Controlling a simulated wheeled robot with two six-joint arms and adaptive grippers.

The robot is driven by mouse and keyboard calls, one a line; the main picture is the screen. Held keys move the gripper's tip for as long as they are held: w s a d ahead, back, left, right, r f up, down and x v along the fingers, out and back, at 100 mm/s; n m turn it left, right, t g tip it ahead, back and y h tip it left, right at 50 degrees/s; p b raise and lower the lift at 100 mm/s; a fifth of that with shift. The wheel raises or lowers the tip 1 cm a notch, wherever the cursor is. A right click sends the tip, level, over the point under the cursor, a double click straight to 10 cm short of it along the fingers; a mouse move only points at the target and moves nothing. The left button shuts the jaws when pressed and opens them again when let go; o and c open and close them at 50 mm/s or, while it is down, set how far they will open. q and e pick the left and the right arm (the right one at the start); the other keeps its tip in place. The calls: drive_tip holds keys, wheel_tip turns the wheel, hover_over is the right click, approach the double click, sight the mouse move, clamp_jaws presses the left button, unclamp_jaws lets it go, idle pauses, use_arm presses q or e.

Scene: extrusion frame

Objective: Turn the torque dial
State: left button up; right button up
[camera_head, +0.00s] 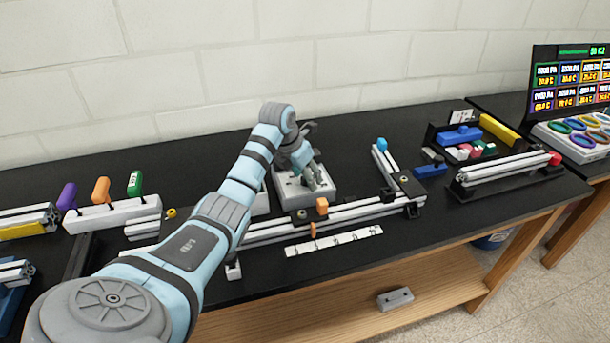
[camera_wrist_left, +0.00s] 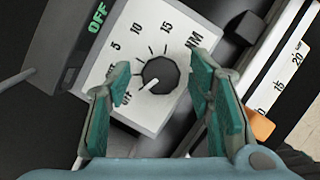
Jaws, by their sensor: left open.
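The torque dial (camera_wrist_left: 160,75) is a dark faceted knob on a white box (camera_wrist_left: 128,50). Its face is marked off, 5, 10, 15 and NM, and the knob's white line points toward "off". In the head view the white box (camera_head: 289,191) stands on the black bench near the wall. My left gripper (camera_head: 318,180) is over the box, fingers down, and hides the dial there. In the left wrist view its open teal-padded fingers (camera_wrist_left: 157,92) stand on either side of the dial; I cannot tell whether they touch it. My right gripper is not in view.
A dark unit with a green "OFF" display (camera_wrist_left: 97,18) is beside the box. An extrusion rail with orange clips (camera_head: 322,206) and a white scale strip (camera_head: 335,241) lie in front. A black tray of parts (camera_head: 440,150) and a monitor (camera_head: 570,78) are at right.

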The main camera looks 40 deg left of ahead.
use_arm(q)
drive_tip(key=shift+s, duration=0.15)
drive_tip(key=shift+r, duration=0.1)
drive_tip(key=c, duration=0.3)
clamp_jaws()
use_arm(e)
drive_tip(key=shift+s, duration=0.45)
